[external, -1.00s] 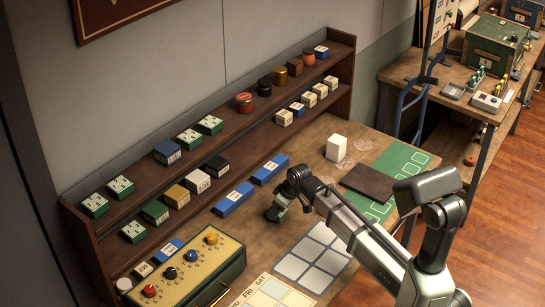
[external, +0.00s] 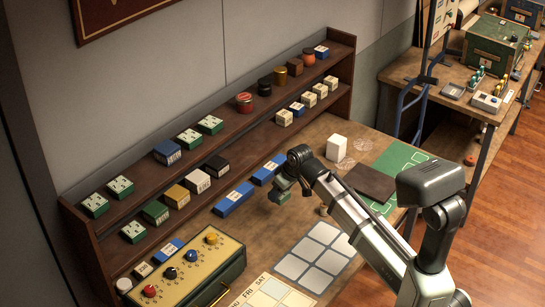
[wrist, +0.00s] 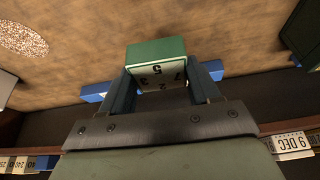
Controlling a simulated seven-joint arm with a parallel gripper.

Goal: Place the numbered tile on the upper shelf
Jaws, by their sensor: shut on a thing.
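The numbered tile (wrist: 157,54) is a green block with a pale face bearing dark digits, upside down in the wrist view. My gripper (wrist: 163,82) is shut on it, one finger on each side. In the external view my gripper (external: 281,194) is above the workbench, in front of the shelves, near the blue boxes; the tile is hard to make out there. The upper shelf (external: 143,175) is the top wooden ledge against the wall. It bears green tiles (external: 189,139), a blue block (external: 167,152) and several jars, with bare gaps between them.
The lower shelf (external: 245,143) holds several coloured blocks. Long blue boxes (external: 233,199) lie on the bench before it. A panel with coloured knobs (external: 190,270) stands at front left. A white block (external: 337,148) and a dark brown board (external: 370,183) are to the right.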

